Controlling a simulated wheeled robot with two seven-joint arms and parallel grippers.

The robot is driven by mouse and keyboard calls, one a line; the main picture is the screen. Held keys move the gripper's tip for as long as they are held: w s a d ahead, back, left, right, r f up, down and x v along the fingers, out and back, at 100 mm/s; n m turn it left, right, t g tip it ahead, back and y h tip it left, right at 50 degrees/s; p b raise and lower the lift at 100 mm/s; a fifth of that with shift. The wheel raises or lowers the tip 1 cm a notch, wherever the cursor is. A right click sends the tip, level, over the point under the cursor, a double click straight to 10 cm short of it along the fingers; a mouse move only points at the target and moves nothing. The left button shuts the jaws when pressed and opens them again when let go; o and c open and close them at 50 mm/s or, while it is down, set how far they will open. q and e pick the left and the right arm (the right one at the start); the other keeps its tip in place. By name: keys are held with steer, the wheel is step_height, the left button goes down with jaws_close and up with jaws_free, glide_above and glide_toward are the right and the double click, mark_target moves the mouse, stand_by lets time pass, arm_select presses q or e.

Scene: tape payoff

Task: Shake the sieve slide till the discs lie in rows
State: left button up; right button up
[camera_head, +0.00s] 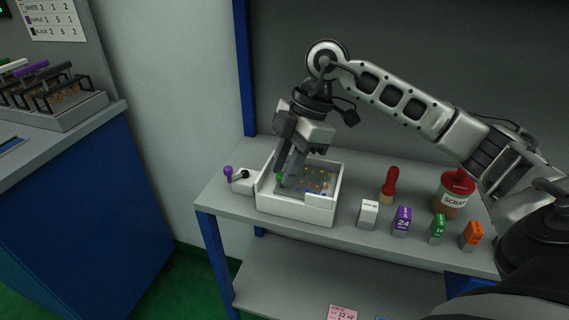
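The sieve is a white open box (296,210) on the grey bench, with a grey-green plate (327,180) inside. Small orange, blue and other coloured discs (314,187) lie scattered over the plate, not in clear rows. My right gripper (284,179) reaches down into the left part of the box. A small green part (279,177) shows at its fingertips; I cannot tell whether the fingers are closed on it. The gripper hides the back left of the box. My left gripper is not in view.
A white block with a purple knob (228,171) and a black knob stands left of the box. To the right are a red-handled tool (389,186), a SCRAP jar (454,195) and white, purple, green and orange blocks (403,221). A rack (50,100) stands on the left counter.

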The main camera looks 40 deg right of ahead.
mark_target(299, 180)
steer(key=v, duration=0.7)
steer(key=shift+r+p, duration=0.3)
steer(key=shift+p, duration=0.15)
steer(key=shift+d, duration=0.1)
